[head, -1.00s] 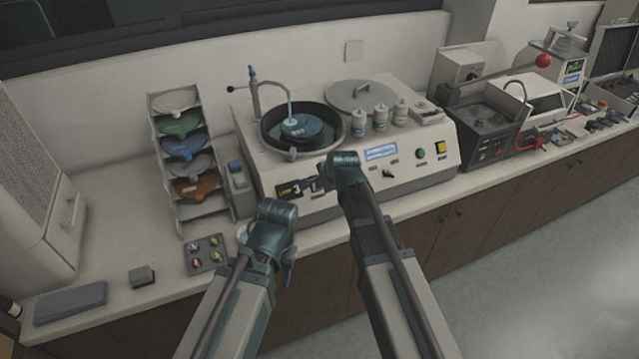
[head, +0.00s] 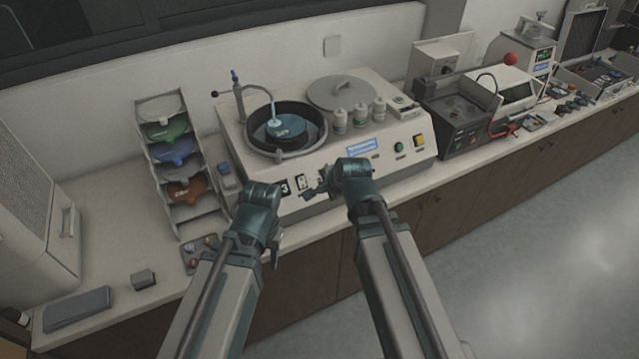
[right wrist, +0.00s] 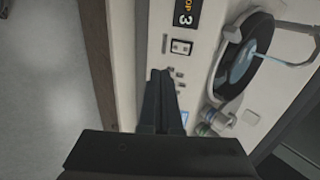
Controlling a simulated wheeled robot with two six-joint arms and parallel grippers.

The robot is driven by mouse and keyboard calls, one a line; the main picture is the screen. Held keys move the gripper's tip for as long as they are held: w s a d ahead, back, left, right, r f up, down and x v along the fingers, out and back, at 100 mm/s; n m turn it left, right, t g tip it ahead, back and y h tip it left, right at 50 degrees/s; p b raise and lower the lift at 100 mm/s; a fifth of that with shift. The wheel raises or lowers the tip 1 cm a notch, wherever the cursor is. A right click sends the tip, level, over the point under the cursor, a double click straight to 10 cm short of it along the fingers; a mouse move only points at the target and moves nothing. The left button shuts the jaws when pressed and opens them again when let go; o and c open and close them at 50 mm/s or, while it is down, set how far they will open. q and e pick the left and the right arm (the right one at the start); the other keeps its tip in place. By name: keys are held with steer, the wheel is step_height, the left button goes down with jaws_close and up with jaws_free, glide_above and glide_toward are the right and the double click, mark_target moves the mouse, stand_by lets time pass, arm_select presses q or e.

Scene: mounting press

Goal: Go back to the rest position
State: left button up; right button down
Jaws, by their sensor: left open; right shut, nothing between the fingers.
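My left gripper (head: 274,259) is in front of the counter's front edge in the head view, pointing down. It is open, mostly hidden behind its own wrist, and I see nothing held. My right gripper (head: 311,191) is in front of the lower front panel of the grey-white polishing machine (head: 399,172). Its fingers also show in the right wrist view (right wrist: 159,76), shut together with nothing between them. Beside them in that view are a small switch plate and a black label with a 3. I cannot tell whether the fingertips touch the panel.
The machine's round basin (head: 253,144) holds a blue disc under a bent tap. A rack (head: 206,207) of coloured discs stands left of it. A small tray (head: 190,262) of samples lies near the left wrist. A grey box (head: 143,278) sits farther left. Floor in front is open.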

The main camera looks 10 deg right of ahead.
stand_by(0.3)
steer(key=s+a+f+n+g+h+b, duration=0.1)
steer(key=s+a+f+n+g+b, duration=0.1)
steer(key=s+f+n, duration=0.4)
steer(key=s+a+f+n+g+h+b, duration=0.2)
steer(key=s+f+n+g+b, duration=0.3)
steer(key=s+n, duration=0.6)
steer(key=shift+a+f+n+h+b, duration=0.3)
steer(key=shift+a+f+n+b, duration=0.25)
steer(key=shift+f+n+b, duration=0.1)
